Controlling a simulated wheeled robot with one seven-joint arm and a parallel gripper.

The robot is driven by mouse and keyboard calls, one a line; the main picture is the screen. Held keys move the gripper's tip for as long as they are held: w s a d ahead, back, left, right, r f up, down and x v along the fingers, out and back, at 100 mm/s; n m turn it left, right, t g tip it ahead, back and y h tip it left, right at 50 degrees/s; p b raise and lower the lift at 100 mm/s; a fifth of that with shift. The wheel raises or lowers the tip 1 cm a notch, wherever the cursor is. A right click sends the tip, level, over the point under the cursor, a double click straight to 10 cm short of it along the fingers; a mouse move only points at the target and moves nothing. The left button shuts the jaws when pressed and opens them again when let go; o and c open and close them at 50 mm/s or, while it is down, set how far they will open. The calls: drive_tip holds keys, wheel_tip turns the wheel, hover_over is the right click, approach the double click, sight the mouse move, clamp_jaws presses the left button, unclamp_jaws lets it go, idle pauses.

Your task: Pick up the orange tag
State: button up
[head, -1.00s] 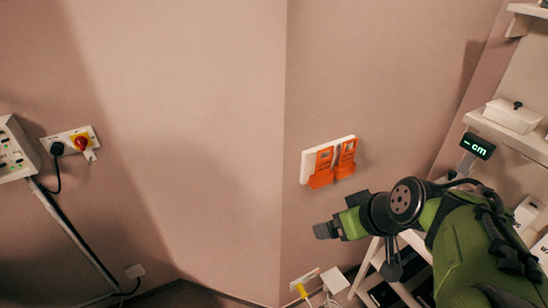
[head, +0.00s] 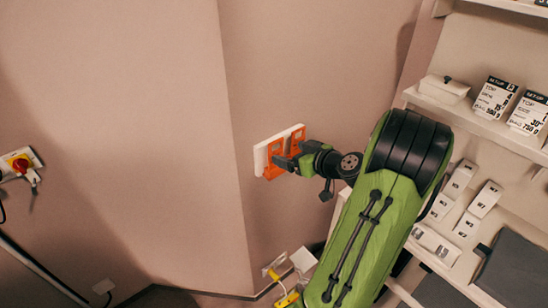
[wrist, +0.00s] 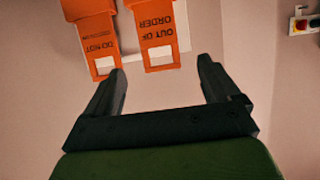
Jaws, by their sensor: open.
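Two orange tags hang side by side on a white wall plate (head: 262,152). In the wrist view the left tag (wrist: 92,25) reads "DO NOT" with smaller words below, and the right tag (wrist: 155,30) reads "OUT OF ORDER"; both appear upside down. In the head view the left tag (head: 272,160) shows, and the other tag (head: 298,142) is partly hidden by my gripper. My gripper (head: 285,162) is close to the tags. In the wrist view my gripper (wrist: 162,80) is open and empty, its fingertips apart, with the lower ends of the tags near the left fingertip and the gap.
Shelves (head: 480,120) with a white lidded box (head: 444,89), label cards and small white blocks stand to the right. A red-and-yellow switch (head: 20,165) is on the left wall. A yellow plug and cable (head: 287,298) are low on the wall below.

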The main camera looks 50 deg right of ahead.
sight(280, 150)
drive_tip(key=p+x, duration=0.1)
drive_tip(key=x, duration=0.5)
drive_tip(key=shift+f, duration=0.1)
drive_tip(key=shift+s, duration=0.15)
drive_tip(key=shift+c, duration=0.9)
drive_tip(key=c, duration=0.9)
wheel_tip(280, 150, up, 10)
drive_tip(key=shift+p, duration=0.35)
drive_tip(key=shift+c, duration=0.2)
